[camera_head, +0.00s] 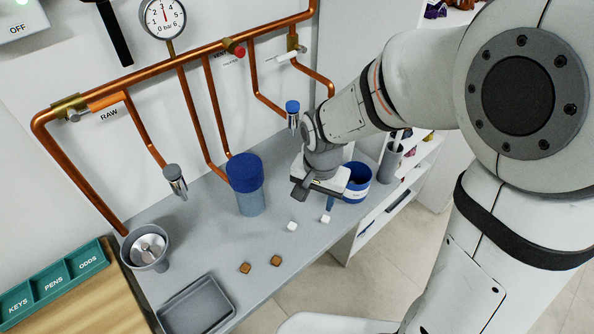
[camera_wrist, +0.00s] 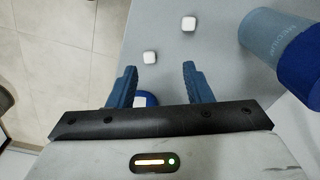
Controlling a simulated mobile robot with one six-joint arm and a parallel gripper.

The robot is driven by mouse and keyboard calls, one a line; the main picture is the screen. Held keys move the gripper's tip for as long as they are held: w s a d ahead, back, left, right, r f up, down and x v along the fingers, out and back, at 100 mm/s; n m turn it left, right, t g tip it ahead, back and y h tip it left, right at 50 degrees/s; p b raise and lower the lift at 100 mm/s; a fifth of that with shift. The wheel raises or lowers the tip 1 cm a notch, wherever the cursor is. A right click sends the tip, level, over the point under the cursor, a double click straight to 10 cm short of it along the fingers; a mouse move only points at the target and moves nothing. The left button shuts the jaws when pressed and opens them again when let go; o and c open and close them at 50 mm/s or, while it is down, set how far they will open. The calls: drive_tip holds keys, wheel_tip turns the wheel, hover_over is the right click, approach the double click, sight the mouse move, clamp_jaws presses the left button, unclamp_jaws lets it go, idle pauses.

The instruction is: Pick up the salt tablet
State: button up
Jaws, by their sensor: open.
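Two small white tablets lie on the grey counter, one at the left (camera_head: 292,226) and one at the right (camera_head: 325,218). I take them for salt tablets; no label shows. In the wrist view the right one (camera_wrist: 150,57) lies just beyond my fingertips, roughly between their lines, and the other (camera_wrist: 188,23) lies farther off. My gripper (camera_wrist: 158,68) is open and empty, with its blue fingers apart. In the head view my gripper (camera_head: 318,200) hangs above the counter, just behind the right tablet. The height of the fingertips above the counter is hard to tell.
A blue-lidded vessel (camera_head: 249,204) stands left of my gripper, and a blue tub (camera_head: 357,186) stands close on the right. A grey tray (camera_head: 222,290) and a funnel cup (camera_head: 149,262) are at the left. Copper pipes (camera_head: 205,125) run behind.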

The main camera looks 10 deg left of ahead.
drive_tip(key=p, duration=0.1)
approach(291, 226)
drive_tip(key=shift+w+d+f+m+g, duration=0.1)
drive_tip(key=shift+w+d+m+g, duration=0.2)
drive_tip(key=shift+w+m, duration=0.1)
drive_tip(key=shift+s+a+f, duration=0.15)
drive_tip(key=shift+f, duration=0.2)
drive_tip(key=shift+a+f+p, duration=0.2)
drive_tip(key=shift+f+p, duration=0.6)
drive_tip(key=shift+f, duration=2.9)
drive_tip(key=shift+c, duration=0.2)
clamp_jaws()
drive_tip(key=shift+r, duration=0.1)
